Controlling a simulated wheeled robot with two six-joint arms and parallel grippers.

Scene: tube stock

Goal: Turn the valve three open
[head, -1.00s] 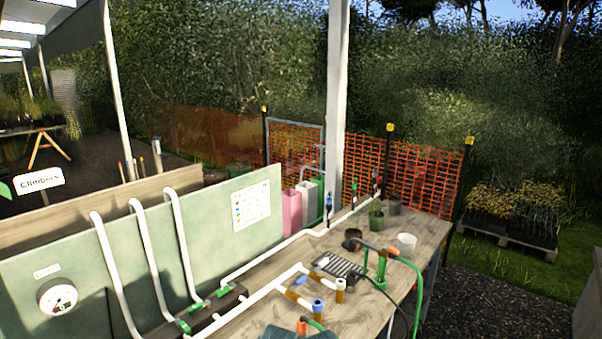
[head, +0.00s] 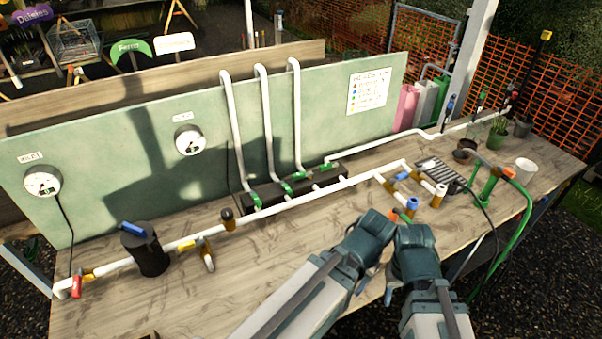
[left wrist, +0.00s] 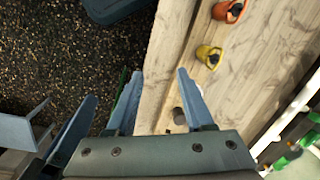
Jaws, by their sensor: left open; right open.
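In the head view several valves sit along the white pipework on the bench. Three green valves, left (head: 257,201), middle (head: 287,188) and right (head: 326,166), stand on a dark manifold below white riser pipes. Other handles are red (head: 77,285), blue on a black canister (head: 133,229), and blue on the right branch (head: 402,177). I cannot read which is valve three. My left gripper (head: 372,238) and right gripper (head: 414,255) are close together over the front edge, apart from these valves. The left wrist view shows the left jaws (left wrist: 158,100) open and empty. The right fingertips are unclear.
Two gauges (head: 43,182) (head: 190,140) and a sign (head: 368,91) are on the green panel. A drain tray (head: 443,174), pots (head: 525,170) and a green hose (head: 525,210) occupy the right end. The bench's front left (head: 200,310) is mostly clear.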

